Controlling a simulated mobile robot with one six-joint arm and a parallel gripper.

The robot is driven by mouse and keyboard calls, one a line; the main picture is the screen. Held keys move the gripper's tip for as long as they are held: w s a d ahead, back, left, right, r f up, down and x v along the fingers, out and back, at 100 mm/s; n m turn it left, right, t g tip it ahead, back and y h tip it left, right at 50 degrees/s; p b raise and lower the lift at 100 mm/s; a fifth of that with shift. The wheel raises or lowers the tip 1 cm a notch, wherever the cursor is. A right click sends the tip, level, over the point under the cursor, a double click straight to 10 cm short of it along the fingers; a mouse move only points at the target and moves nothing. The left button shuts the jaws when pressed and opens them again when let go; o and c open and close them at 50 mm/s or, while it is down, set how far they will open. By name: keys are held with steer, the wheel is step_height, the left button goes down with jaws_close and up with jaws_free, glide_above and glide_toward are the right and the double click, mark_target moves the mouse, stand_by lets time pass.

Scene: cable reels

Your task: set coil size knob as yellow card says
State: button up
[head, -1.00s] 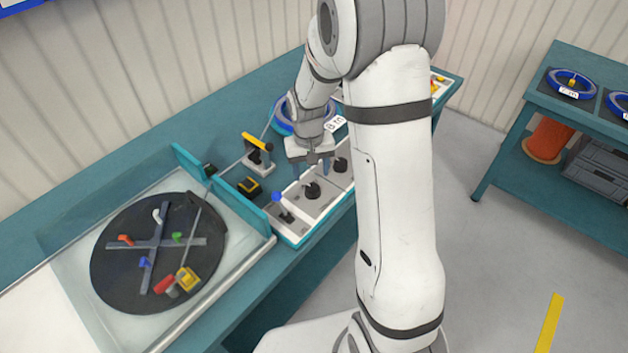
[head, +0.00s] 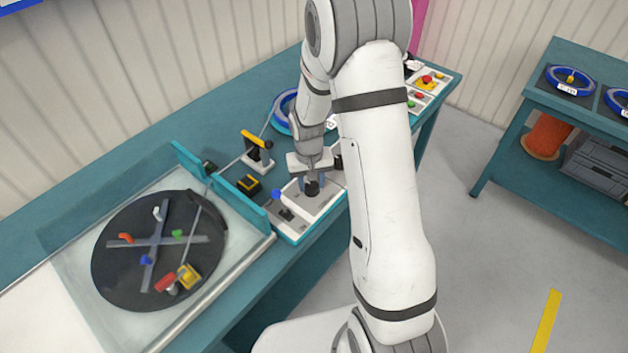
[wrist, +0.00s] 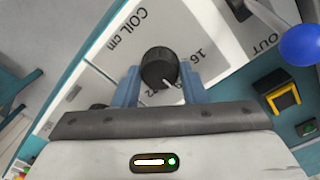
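The black coil size knob (wrist: 158,66) sits on a white panel marked "COIL cm" in the wrist view. A 16 and a partly hidden number show beside it. In the head view my gripper (head: 311,178) is down over the knob (head: 312,190). I cannot make out a yellow card in either view.
A blue-tipped lever (head: 277,196) stands just left of the knob. The round black winding disc (head: 125,265) with coloured pegs lies farther left. A yellow-and-black device (head: 258,148) stands behind. Red and green buttons (head: 427,80) are at the bench's far end.

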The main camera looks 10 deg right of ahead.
steer(key=c, duration=0.4)
steer(key=shift+d, duration=0.3)
steer(key=shift+a, duration=0.25)
steer(key=shift+c, duration=0.6)
steer(key=shift+f+m+b, duration=0.15)
steer(key=shift+m+b, duration=0.8)
steer(key=shift+m, duration=0.05)
steer(key=m+b, duration=0.2)
steer(key=m, duration=0.1)
steer(key=shift+m, duration=0.3)
steer(key=m+b, duration=0.2)
steer(key=m, duration=0.4)
steer(key=shift+w+b, duration=0.1)
steer(key=shift+b, duration=0.2)
steer(key=shift+r+m, duration=0.2)
steer(key=shift+m, duration=0.1)
